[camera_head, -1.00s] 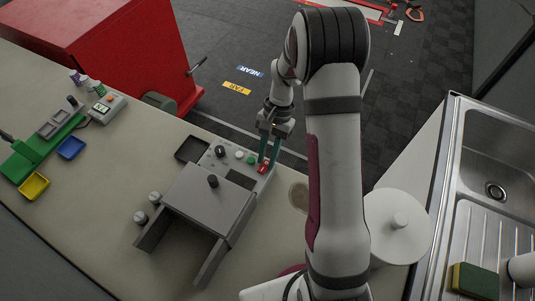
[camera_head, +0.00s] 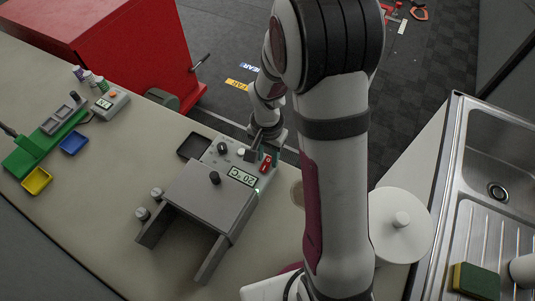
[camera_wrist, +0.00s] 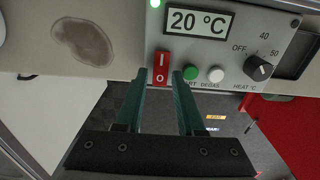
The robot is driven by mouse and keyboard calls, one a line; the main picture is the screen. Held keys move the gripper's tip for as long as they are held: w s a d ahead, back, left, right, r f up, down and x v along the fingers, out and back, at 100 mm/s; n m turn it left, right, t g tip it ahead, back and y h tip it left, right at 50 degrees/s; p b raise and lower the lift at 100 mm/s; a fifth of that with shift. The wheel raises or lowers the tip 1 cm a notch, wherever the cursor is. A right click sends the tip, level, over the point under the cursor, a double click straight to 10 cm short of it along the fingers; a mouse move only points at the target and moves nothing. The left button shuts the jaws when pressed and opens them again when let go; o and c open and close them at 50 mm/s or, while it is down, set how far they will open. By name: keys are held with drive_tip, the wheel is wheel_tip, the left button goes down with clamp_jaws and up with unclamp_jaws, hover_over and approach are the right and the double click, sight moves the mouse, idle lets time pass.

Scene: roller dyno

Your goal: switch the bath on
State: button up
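The bath (camera_head: 205,195) is a grey box with a lid and a black lid knob, standing on the bench in the head view. Its display (camera_head: 243,176) is lit and reads 20 °C, also in the wrist view (camera_wrist: 198,21). A green light (camera_wrist: 155,3) glows beside the display. The red rocker switch (camera_wrist: 161,68), marked I and O, sits below the display in the wrist view; it also shows in the head view (camera_head: 266,164). My gripper (camera_wrist: 160,77) has its two teal fingers apart, with the switch showing between their tips. Whether they touch it is unclear.
The green START button (camera_wrist: 190,72), white DEGAS button (camera_wrist: 216,74) and black heat knob (camera_wrist: 258,68) lie right of the switch in the wrist view. A white round lidded pot (camera_head: 399,226) and a sink (camera_head: 497,150) are at the right. A red cabinet (camera_head: 110,45) stands behind the bench.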

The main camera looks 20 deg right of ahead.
sight(267, 162)
wheel_tip(267, 162, up, 16)
idle(0.5)
drive_tip(key=shift+s+f, duration=0.1)
drive_tip(key=s+a+n+y, duration=0.1)
drive_tip(key=s+a, duration=0.1)
drive_tip(key=s, duration=0.8)
drive_tip(key=s+a+n, duration=0.2)
drive_tip(key=s+a, duration=0.1)
drive_tip(key=s, duration=0.7)
drive_tip(key=shift+s+r+y, duration=0.3)
drive_tip(key=shift+s+y, duration=0.05)
drive_tip(key=shift+y, duration=0.05)
